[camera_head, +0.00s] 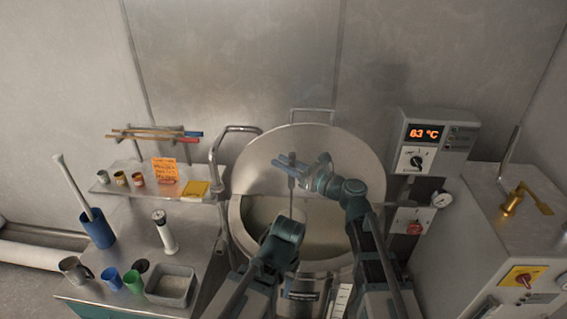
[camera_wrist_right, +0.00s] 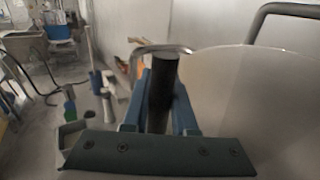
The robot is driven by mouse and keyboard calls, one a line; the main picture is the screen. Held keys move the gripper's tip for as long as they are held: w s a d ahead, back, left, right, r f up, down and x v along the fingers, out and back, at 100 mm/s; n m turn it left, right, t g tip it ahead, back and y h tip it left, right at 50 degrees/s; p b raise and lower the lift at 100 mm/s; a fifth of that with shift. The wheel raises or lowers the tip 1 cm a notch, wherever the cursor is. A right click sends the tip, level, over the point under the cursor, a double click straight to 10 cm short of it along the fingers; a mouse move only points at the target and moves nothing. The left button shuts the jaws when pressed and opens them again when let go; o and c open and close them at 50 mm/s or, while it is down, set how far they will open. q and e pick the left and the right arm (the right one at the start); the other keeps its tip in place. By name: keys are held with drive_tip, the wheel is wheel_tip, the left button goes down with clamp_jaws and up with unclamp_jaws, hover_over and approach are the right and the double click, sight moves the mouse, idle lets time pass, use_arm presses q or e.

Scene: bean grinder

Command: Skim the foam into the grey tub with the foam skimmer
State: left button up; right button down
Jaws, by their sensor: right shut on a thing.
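The large steel kettle (camera_head: 236,222) stands open, with a pale, smooth surface (camera_head: 262,211) inside; I cannot tell foam from liquid there. My right gripper (camera_head: 290,165) is above the kettle, shut on the upright foam skimmer (camera_head: 291,184). The skimmer's dark handle (camera_wrist_right: 165,72) stands between the blue fingers in the right wrist view. Its lower end is hidden behind my left arm. The grey tub (camera_head: 172,301) sits on the left table, its inside greyish. My left arm's end (camera_head: 284,232) is over the kettle's near side; its fingers cannot be made out.
Several cups, including a green one (camera_head: 134,281), stand beside the tub. A blue container (camera_head: 98,230) with a long white tool is behind them. The round lid (camera_head: 345,150) stands raised behind the kettle. A control box (camera_head: 433,140) is at right, and a bent pipe (camera_head: 216,150) at left.

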wheel_tip(320, 180, up, 7)
drive_tip(key=p, duration=0.6)
drive_tip(key=shift+f, duration=0.2)
